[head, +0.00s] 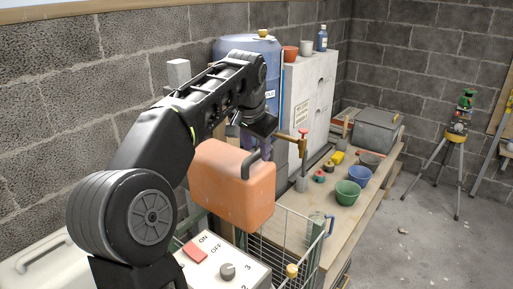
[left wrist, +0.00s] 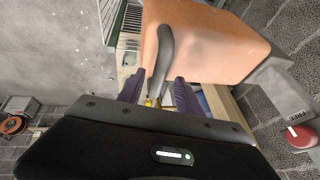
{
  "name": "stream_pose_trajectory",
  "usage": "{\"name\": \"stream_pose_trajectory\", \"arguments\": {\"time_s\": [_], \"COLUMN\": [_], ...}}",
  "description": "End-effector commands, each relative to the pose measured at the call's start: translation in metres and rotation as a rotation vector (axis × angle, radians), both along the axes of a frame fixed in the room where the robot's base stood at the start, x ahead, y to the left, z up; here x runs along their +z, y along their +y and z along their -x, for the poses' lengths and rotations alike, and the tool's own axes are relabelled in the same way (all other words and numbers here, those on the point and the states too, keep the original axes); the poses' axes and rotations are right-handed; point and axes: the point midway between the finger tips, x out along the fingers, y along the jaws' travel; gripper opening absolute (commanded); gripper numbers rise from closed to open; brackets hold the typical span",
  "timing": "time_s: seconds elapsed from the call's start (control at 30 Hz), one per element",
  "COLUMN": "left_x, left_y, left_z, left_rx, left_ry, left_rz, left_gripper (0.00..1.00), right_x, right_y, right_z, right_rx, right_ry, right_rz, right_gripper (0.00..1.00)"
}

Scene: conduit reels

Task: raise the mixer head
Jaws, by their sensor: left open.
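The mixer head appears to be the orange block (head: 232,184) in the middle of the head view, with a dark curved handle (head: 249,166) on its right part. It also fills the top of the left wrist view (left wrist: 205,45), where the dark handle (left wrist: 163,58) runs down toward my fingers. My left gripper (head: 262,132) is just above the handle, its fingers mostly hidden in the head view. In the left wrist view my left gripper (left wrist: 157,93) is open, with the handle's lower end between or just beyond its purple fingertips; contact is unclear. My right gripper is out of view.
A white control box (head: 222,262) with a red switch and a knob stands in front. A wire cage (head: 283,238) is below the orange block.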

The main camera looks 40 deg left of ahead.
Motion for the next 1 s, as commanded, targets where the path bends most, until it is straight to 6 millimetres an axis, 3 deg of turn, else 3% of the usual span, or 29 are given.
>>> {"name": "stream_pose_trajectory", "arguments": {"time_s": [0.33, 0.43, 1.0], "left_x": [0.047, 0.064, 0.067], "left_y": [-0.011, -0.014, -0.016], "left_z": [0.018, 0.023, 0.026], "left_rx": [0.000, 0.000, 0.000], "left_ry": [-0.005, -0.002, -0.002], "left_rz": [-0.001, 0.000, -0.001], "left_gripper": [0.41, 0.41, 0.41], "right_x": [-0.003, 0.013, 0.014], "right_y": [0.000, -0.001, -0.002], "right_z": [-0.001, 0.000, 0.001], "right_rx": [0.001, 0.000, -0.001], "right_ry": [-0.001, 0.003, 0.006], "right_rz": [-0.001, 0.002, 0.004], "right_gripper": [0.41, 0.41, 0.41]}}
